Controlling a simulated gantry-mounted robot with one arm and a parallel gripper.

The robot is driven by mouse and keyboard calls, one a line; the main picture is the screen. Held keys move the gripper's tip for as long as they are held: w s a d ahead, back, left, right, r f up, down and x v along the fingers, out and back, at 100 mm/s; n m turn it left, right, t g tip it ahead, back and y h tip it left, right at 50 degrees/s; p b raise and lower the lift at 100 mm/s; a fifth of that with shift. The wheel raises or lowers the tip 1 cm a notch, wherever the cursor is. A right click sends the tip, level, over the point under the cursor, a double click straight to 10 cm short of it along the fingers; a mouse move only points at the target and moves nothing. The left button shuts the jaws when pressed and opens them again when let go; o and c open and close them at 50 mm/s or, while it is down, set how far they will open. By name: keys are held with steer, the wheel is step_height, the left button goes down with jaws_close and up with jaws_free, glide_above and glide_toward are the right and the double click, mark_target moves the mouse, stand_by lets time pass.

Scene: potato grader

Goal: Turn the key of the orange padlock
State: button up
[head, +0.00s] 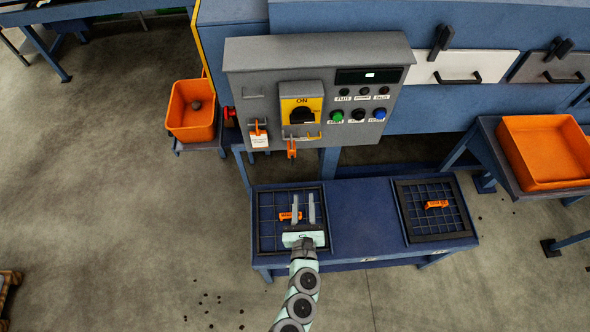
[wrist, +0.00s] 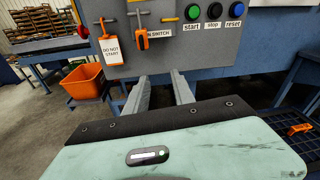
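The orange padlock (head: 291,149) hangs from the grey control panel, below the yellow and black ON switch (head: 301,110). In the wrist view the padlock (wrist: 142,40) shows upright, above and ahead of my fingers, with a dark part at its lower end. I cannot make out a key clearly. My gripper (head: 304,200) is open and empty, its two fingers apart and pointing toward the panel. It is over the left black grid of the blue bench, well below the padlock. The fingers also show in the wrist view (wrist: 160,90), not touching anything.
A white "DO NOT START" tag (wrist: 112,51) hangs on an orange hook left of the padlock. Start, stop and reset buttons (wrist: 214,12) are to its right. Small orange items lie on the left grid (head: 289,216) and right grid (head: 437,204). An orange crate (head: 555,180) stands right.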

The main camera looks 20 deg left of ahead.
mark_target(293, 163)
steer(key=shift+m+t+y, duration=0.3)
steer(key=shift+y, duration=0.6)
steer(key=w+a+r, duration=0.1)
steer(key=w+a, duration=0.1)
steer(key=w, duration=0.1)
steer(key=w+a+r, duration=0.1)
steer(key=w+a, duration=0.1)
steer(key=w, duration=0.1)
steer(key=w+a+r+p, duration=0.1)
steer(key=w+a, duration=0.2)
steer(key=shift+r, duration=0.2)
steer(key=shift+c, duration=0.2)
jaws_close()
